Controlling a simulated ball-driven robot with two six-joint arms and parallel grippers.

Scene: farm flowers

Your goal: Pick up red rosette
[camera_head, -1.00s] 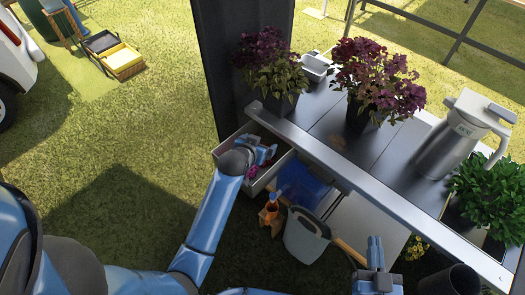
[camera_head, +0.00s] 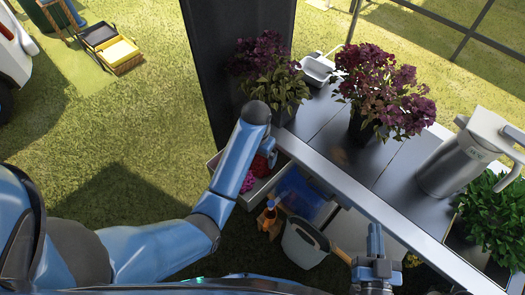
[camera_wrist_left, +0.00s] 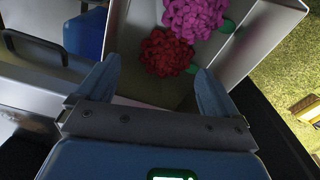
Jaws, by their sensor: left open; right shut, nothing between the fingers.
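The red rosette (camera_wrist_left: 167,53) lies in an open grey drawer (camera_wrist_left: 258,38), against a pink rosette (camera_wrist_left: 195,16). My left gripper (camera_wrist_left: 153,85) is open and empty, its two blue fingers on either side of the red rosette's near edge in the wrist view. In the head view my left gripper (camera_head: 268,158) is over the drawer, mostly hidden by its own wrist; the pink rosette (camera_head: 248,182) shows beside it. My right gripper (camera_head: 375,240) is shut and empty near the table's front edge.
A table (camera_head: 340,172) edge runs close to the drawer. Potted purple flowers (camera_head: 382,92) and a metal jug (camera_head: 455,160) stand on it. Below are a spray bottle (camera_head: 270,216), a blue box (camera_head: 306,196) and a grey container (camera_head: 303,243). Open grass lies left.

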